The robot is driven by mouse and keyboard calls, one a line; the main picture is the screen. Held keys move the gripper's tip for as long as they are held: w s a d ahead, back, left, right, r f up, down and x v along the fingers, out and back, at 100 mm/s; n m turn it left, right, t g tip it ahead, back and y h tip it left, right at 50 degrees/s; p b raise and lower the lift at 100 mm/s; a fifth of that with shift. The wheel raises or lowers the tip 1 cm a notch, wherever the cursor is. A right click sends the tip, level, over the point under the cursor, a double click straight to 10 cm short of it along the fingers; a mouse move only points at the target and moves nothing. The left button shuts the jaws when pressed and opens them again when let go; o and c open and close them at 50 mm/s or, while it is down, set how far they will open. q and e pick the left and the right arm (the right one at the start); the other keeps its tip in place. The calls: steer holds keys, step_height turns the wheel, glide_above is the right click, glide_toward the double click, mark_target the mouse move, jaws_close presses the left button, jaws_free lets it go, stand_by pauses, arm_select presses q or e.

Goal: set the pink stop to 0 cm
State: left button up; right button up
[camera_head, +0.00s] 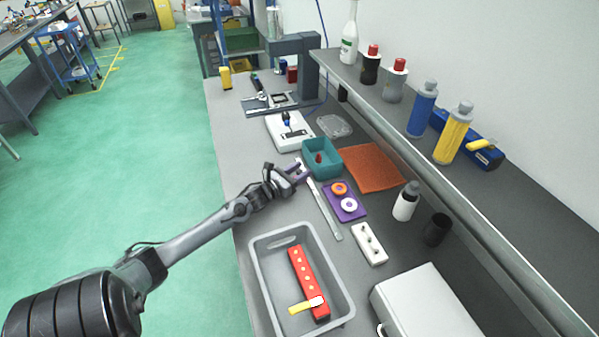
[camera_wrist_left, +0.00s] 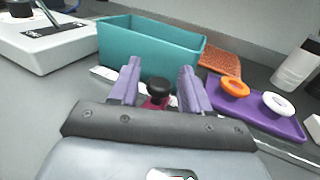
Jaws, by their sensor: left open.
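The pink stop (camera_wrist_left: 154,102) has a black knob on top and shows in the left wrist view between the two purple fingers of my left gripper (camera_wrist_left: 160,76). The gripper is open around it, with a gap visible on both sides. In the head view my left gripper (camera_head: 298,170) is over the far end of a long pale rail (camera_head: 324,207), and it hides the stop there. The rail runs from the gripper toward the near side of the bench. Scale marks are too small to read. My right gripper is in neither view.
A teal bin (camera_head: 323,172) stands just beyond the gripper. A purple tray (camera_head: 333,203) with an orange and a white ring lies right of the rail. A grey tray (camera_head: 257,268) holds a red block. A white device (camera_head: 280,138) stands farther back.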

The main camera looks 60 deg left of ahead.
arm_select(q)
jaws_close()
stand_by(0.3)
steer(key=shift+a+f+b, duration=0.25)
steer(key=shift+a+b, duration=0.15)
steer(key=shift+b, duration=0.1)
steer(key=a+b, duration=0.2)
steer(key=w+a+b, duration=0.1)
steer(key=a+b, duration=0.1)
steer(key=a, duration=0.1)
steer(key=w+a+b, duration=0.1)
steer(key=a+b, duration=0.1)
steer(key=a, duration=0.1)
steer(key=shift+a+b, duration=0.2)
steer(key=shift+b, duration=0.15)
steer(key=shift+a+b, duration=0.35)
steer(key=shift+a, duration=0.15)
